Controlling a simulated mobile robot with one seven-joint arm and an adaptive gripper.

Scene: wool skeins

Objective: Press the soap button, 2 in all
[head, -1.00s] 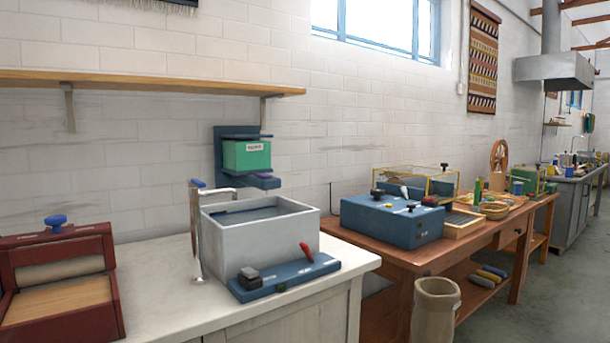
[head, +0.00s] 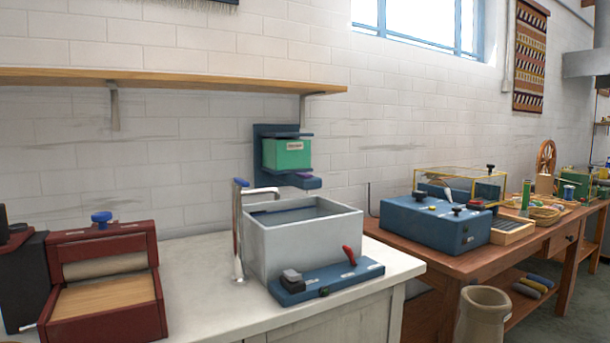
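A soap dispenser with a green tank (head: 286,153) is fixed to the wall on a dark blue backplate, above and behind the grey basin. A small purple part (head: 304,175), which looks like the soap button, sits on the blue ledge under the tank. The grey basin (head: 305,244) stands on the white counter with a chrome tap (head: 238,232) at its left. A blue panel (head: 330,281) with a black knob and a red lever lies in front of the basin. My gripper is not in view.
A dark red roller press (head: 100,275) stands on the counter at left, beside a black device. A wooden shelf (head: 170,77) runs above. A wooden table (head: 430,255) at right holds a blue machine (head: 435,223). A bin (head: 483,315) stands below. The counter (head: 205,270) is clear between press and basin.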

